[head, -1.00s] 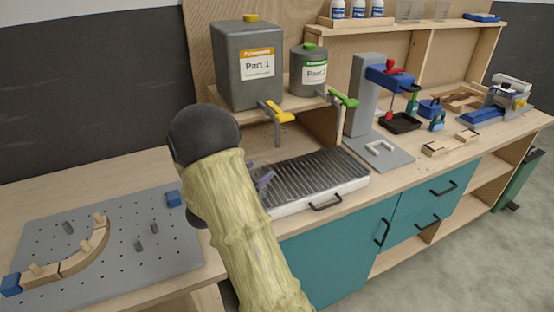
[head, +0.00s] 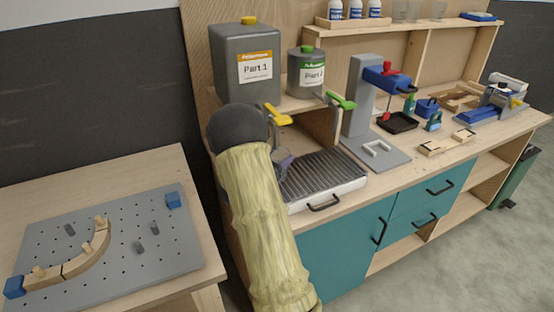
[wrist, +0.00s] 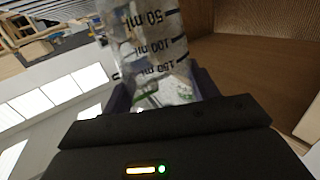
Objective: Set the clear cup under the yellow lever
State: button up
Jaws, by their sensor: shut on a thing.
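The yellow lever (head: 277,116) is on the tap of the grey Part 1 container (head: 245,72). My gripper (head: 284,163) is mostly hidden behind my arm in the head view, just below the yellow lever and over the left part of the grated tray (head: 328,176). In the wrist view, my gripper (wrist: 160,92) is shut on the clear cup (wrist: 148,42), which has black ml marks. The cup cannot be made out in the head view. I cannot tell whether it touches the grate.
The smaller Part 2 container (head: 306,72) with a green lever (head: 341,101) stands to the right. A grey press stand (head: 360,100) is beyond it. A grey pegboard (head: 110,245) with curved wood pieces lies at left.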

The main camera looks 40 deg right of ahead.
jog(key=shift+w+a+f, duration=0.1)
jog(key=shift+a+f, duration=0.1)
jog(key=shift+f, duration=0.45)
jog(key=shift+w+a+f, duration=0.1)
jog(key=shift+a, duration=0.1)
jog(key=shift+d+f, duration=0.1)
jog(key=shift+f, duration=0.1)
jog(key=o, duration=0.7)
jog(key=shift+r, duration=0.1)
jog(key=shift+o, duration=0.2)
